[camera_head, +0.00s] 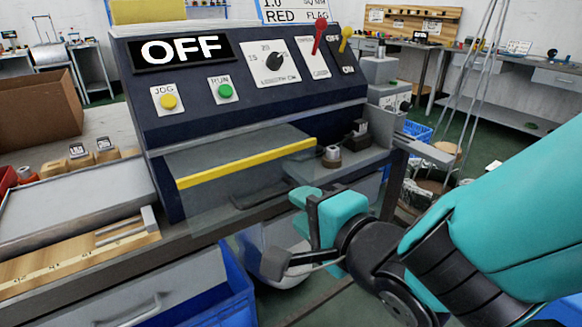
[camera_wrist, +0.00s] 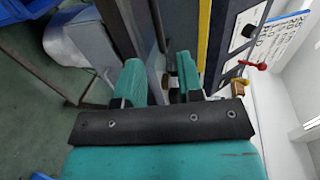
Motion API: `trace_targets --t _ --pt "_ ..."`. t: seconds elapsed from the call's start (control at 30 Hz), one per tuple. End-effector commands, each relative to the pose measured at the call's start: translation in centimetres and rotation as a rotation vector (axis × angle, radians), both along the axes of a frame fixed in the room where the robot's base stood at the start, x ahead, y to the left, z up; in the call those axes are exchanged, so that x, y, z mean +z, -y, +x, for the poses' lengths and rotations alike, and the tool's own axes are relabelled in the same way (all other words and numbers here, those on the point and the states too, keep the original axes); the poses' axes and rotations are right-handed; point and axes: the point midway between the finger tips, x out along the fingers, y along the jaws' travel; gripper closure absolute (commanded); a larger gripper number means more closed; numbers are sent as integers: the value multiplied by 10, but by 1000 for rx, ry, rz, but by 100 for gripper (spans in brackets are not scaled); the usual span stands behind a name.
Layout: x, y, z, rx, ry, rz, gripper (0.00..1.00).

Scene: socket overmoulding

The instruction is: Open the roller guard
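The roller guard (camera_head: 240,166) is on the front of the dark blue machine in the head view. It looks like a grey, partly see-through panel with a yellow strip along it. The strip also shows upright in the wrist view (camera_wrist: 204,35). My gripper (camera_head: 318,204) is in front of the machine, below and right of the strip's right end. In the wrist view my gripper (camera_wrist: 160,78) has its two teal fingers apart, with a gap between them and nothing clearly held. Whether a finger touches the guard cannot be told.
The machine's panel has an OFF display (camera_head: 182,51), a yellow JOG button (camera_head: 168,101), a green RUN button (camera_head: 225,91), a dial (camera_head: 275,62) and a red lever (camera_head: 319,36). A small spool (camera_head: 332,156) stands right of the guard. A blue bin (camera_head: 232,285) is below.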

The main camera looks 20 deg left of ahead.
Motion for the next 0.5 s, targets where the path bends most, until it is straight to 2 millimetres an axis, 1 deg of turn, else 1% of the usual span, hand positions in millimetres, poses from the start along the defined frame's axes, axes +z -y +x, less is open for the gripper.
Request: trace_targets --t 0.1,0.3,0.5 --pt "-1 -18 16 -1 -2 -1 65" --pt "-10 -43 37 -1 -1 0 65" --pt "-15 -54 46 0 -1 1 65"
